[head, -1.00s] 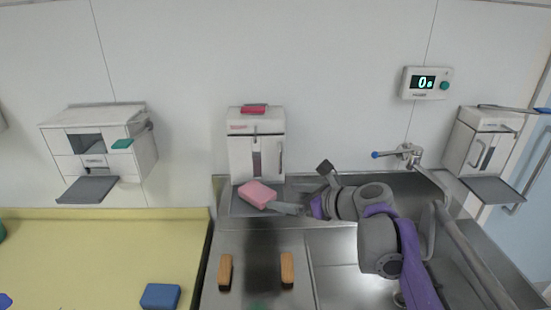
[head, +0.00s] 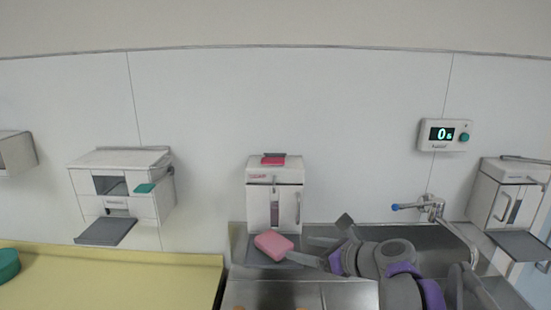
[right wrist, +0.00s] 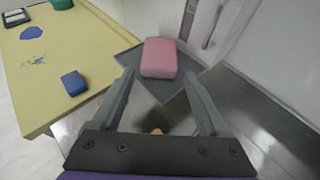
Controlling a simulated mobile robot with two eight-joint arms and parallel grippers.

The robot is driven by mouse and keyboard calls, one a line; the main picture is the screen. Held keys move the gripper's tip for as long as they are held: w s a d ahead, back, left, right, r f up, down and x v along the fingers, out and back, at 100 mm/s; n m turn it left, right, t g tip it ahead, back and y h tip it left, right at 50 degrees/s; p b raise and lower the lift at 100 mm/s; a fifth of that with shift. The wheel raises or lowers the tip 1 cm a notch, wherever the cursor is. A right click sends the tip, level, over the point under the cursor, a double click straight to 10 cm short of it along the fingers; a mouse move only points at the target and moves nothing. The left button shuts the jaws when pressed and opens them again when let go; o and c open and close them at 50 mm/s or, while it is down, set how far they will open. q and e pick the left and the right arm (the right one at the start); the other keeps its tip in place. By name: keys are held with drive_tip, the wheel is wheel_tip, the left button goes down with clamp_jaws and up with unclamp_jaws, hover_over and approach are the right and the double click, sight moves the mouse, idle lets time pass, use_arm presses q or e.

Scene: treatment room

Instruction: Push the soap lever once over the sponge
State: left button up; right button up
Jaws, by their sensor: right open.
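The pink sponge (head: 274,246) lies on the grey tray below a white wall dispenser (head: 285,196). My right gripper (head: 322,241) is open and empty, low to the right of the sponge and in front of the dispenser. In the right wrist view, the sponge (right wrist: 159,58) lies just beyond the spread fingertips (right wrist: 159,78). Whether one finger touches it, I cannot tell. The lever is outside the right wrist view. My left gripper is not in view.
A steel sink counter (head: 300,292) runs below the dispenser. A tap (head: 432,206) and another white dispenser (head: 505,195) are to the right, under a display (head: 444,135). A white wall unit (head: 120,195) hangs left above a yellow table (head: 110,280). The wall above the dispenser is clear.

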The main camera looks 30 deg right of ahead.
clamp_jaws()
idle(0.8)
idle(0.5)
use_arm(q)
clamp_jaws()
